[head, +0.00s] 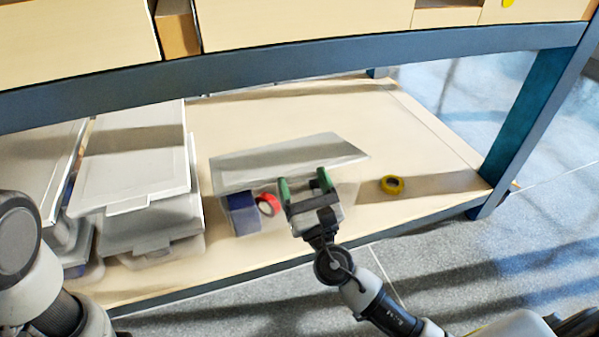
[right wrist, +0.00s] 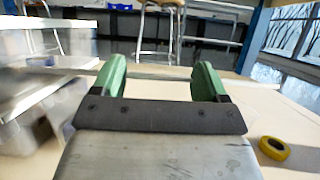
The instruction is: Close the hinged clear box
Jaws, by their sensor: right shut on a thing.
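The hinged clear box (head: 240,215) stands on the wooden lower shelf, with a dark blue block (head: 242,212) and a red ring (head: 268,205) inside. Its pale lid (head: 275,160) is raised at a slant above it. My right gripper (head: 304,183) is at the box's front, its green fingers overlapping the lid's front edge. In the right wrist view the fingers (right wrist: 158,82) stand wide apart; their exact contact with the lid is hard to make out. My left arm shows at the lower left, but its gripper is out of view.
Stacked lidded grey boxes (head: 135,175) stand left of the clear box. A yellow tape roll (head: 391,184) lies to its right on the shelf (head: 425,150). A blue beam (head: 300,68) crosses above, and a blue leg (head: 525,120) stands at right.

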